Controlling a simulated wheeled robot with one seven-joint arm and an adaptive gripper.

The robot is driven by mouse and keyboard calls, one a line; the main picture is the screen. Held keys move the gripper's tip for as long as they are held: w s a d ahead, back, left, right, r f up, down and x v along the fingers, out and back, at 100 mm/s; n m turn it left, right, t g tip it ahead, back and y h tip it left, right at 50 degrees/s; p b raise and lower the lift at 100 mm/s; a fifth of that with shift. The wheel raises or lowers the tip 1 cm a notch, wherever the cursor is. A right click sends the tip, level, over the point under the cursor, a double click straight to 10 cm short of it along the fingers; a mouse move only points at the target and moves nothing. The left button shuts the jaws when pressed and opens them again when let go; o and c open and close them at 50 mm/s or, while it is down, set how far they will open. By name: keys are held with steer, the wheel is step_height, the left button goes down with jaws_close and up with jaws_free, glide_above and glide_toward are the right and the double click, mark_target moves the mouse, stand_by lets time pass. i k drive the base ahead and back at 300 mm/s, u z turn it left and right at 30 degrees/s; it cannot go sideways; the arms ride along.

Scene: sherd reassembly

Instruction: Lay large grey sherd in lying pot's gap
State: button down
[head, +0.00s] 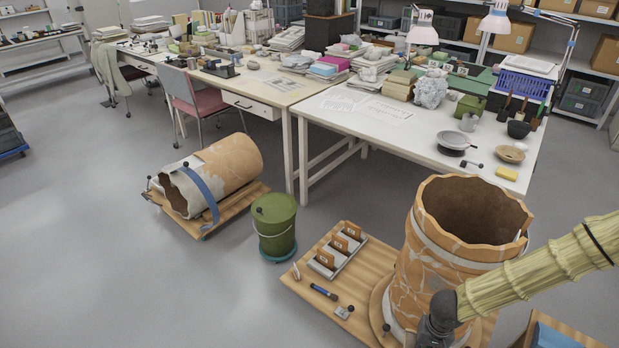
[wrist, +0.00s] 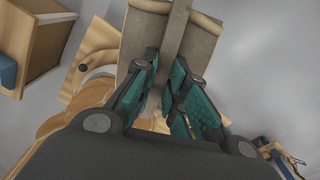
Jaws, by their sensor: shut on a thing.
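The lying pot (head: 228,163) is an orange-brown cylinder on its side on a wooden board, its jagged open end to the left and a blue strap across it. I cannot make out its gap clearly. My gripper (wrist: 170,78) has teal fingers shut on a raised strip of a grey-brown curved piece, which looks like the large grey sherd (wrist: 147,38). The sherd spreads out beyond the fingertips in the wrist view. In the head view, my dark gripper body (head: 437,326) is at the lower right, in front of the standing pot; its fingers and the sherd are hidden or out of frame.
A tall mended pot (head: 410,272) stands on a wooden board (head: 368,262) with a small rack (head: 337,253) and tools. A green lidded bucket (head: 274,226) stands between it and the lying pot. White tables (head: 335,130) stand behind. Floor at lower left is clear.

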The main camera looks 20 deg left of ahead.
mark_target(191, 162)
steer(key=u, duration=2.1)
steer(key=i, duration=6.9)
steer(key=z, duration=1.15)
